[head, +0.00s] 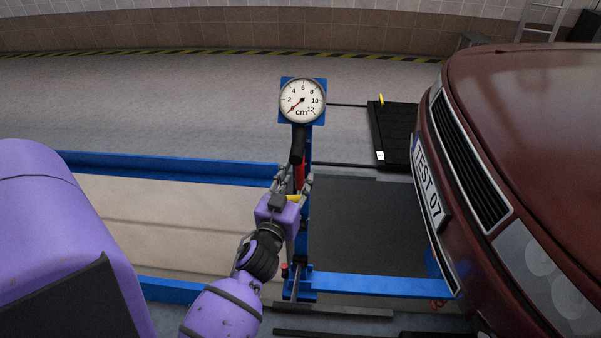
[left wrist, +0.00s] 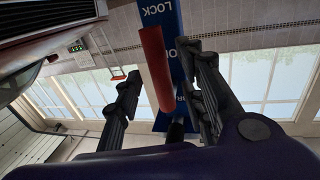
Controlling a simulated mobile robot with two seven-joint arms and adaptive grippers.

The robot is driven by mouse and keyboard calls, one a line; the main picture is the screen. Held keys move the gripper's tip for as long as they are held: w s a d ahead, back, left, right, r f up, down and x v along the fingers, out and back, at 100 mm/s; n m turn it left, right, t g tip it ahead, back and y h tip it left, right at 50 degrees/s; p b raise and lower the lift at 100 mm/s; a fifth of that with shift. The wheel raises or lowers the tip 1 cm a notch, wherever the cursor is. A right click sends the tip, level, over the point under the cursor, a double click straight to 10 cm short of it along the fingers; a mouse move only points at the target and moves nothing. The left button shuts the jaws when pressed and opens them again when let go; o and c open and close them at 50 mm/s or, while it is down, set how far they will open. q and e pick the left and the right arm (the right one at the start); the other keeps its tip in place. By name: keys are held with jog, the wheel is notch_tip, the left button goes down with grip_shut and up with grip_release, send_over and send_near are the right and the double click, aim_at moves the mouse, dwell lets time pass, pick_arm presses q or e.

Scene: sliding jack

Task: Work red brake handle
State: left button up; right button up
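The red brake handle (left wrist: 155,66) is a plain red bar in front of a blue post with white lettering, of which "LOCK" can be read. In the left wrist view it lies between the two dark fingers of my left gripper (left wrist: 163,78), with visible gaps on both sides. In the head view the left gripper (head: 295,178) reaches the post from below, fingers apart around a small visible strip of the red handle (head: 300,174). Its lower part is hidden by the gripper. My right gripper is not in view.
A round dial gauge (head: 302,100) marked in cm tops the post, with a black grip (head: 297,144) below it. Blue rails (head: 180,168) run across the floor. A dark red car (head: 520,130) with plate "TEST 07" stands close on the right.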

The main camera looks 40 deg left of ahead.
pick_arm(q)
jog(key=shift+x, duration=1.45)
grip_shut()
